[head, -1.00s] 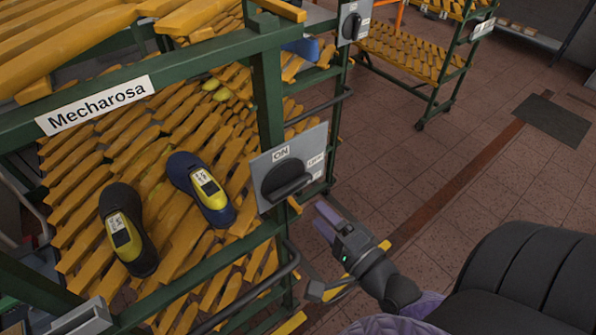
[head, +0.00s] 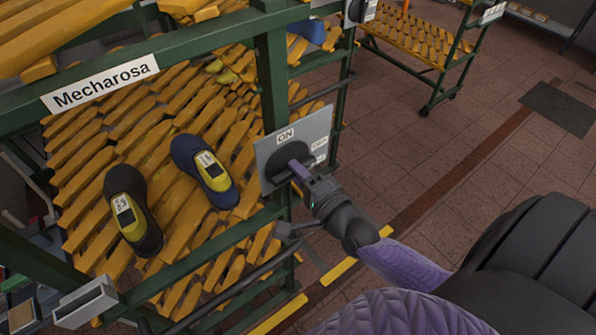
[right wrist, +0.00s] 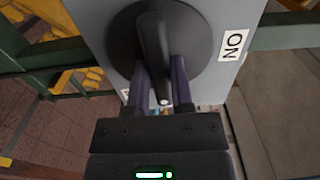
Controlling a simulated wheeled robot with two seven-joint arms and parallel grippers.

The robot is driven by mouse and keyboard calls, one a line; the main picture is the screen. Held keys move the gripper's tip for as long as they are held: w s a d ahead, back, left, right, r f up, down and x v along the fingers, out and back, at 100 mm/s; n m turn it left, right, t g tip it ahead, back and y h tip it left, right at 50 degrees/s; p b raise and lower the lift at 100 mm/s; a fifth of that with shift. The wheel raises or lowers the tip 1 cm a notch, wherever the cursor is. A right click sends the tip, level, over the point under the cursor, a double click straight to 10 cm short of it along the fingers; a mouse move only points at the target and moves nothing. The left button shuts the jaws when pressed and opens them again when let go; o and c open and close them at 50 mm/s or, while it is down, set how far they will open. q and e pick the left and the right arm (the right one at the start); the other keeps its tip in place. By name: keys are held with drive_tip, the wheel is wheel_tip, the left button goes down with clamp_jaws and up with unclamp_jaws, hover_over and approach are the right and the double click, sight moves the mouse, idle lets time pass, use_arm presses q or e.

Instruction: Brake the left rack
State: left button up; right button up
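The left rack (head: 270,90) is a green frame with slanted yellow slats. Its grey switch plate (head: 322,122) carries a black rotary knob (head: 284,168), an "ON" label (head: 286,135) and a second label lower right. My right gripper (head: 297,168) is at the knob. In the right wrist view, its two purple fingers (right wrist: 160,85) stand apart on either side of the knob's raised bar (right wrist: 154,45). Slim gaps seem to show between bar and fingers, so the gripper looks open. My left gripper is not in view.
A "Mecharosa" sign (head: 105,84) marks the rack. Another rack (head: 410,55) stands at the back right. The tiled floor (head: 440,150) between is clear.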

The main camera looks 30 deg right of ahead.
clamp_jaws()
drive_tip(key=shift+n+p, duration=2.85)
drive_tip(key=shift+n, duration=6.15)
drive_tip(key=o, duration=0.8)
unclamp_jaws()
drive_tip(key=shift+o, duration=0.2)
